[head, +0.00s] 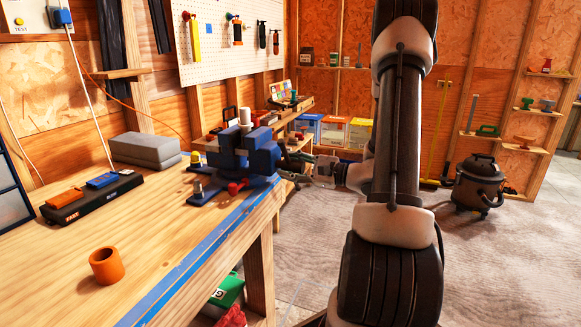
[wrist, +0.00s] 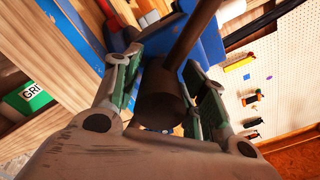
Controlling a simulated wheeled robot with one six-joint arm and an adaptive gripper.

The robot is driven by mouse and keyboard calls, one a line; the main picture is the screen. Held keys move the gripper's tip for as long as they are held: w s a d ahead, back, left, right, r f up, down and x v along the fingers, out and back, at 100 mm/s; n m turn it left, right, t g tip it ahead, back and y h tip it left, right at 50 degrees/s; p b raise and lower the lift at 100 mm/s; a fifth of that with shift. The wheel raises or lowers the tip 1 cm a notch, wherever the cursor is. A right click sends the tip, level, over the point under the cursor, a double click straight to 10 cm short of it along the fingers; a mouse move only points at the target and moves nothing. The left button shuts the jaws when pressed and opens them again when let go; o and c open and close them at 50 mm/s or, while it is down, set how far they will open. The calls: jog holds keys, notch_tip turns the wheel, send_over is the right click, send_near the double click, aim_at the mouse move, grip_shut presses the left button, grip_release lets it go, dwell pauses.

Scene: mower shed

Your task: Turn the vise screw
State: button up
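The blue vise (head: 250,152) is mounted at the edge of the workbench (head: 190,235). A grey and white cylinder stands at its top. In the wrist view, the dark brown vise screw head (wrist: 160,105) with its bar (wrist: 195,30) lies between my fingers. My gripper (head: 305,171) is at the vise's right end in the head view. In the wrist view, the green-padded fingers of my gripper (wrist: 163,68) stand apart on both sides of the screw head, with gaps showing. The far end of the screw is hidden.
An orange ring (head: 106,265), a black tray with orange and blue items (head: 92,196) and a grey case (head: 145,150) sit on the bench. A pegboard (head: 228,42) hangs behind. A shop vacuum (head: 480,182) stands right; the floor before it is clear.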

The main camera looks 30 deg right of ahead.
jog(key=c, duration=0.6)
jog(key=shift+o, duration=0.2)
jog(key=shift+m, duration=1.4)
jog(key=o, duration=1.1)
jog(key=shift+c, duration=0.2)
jog(key=v, duration=1.2)
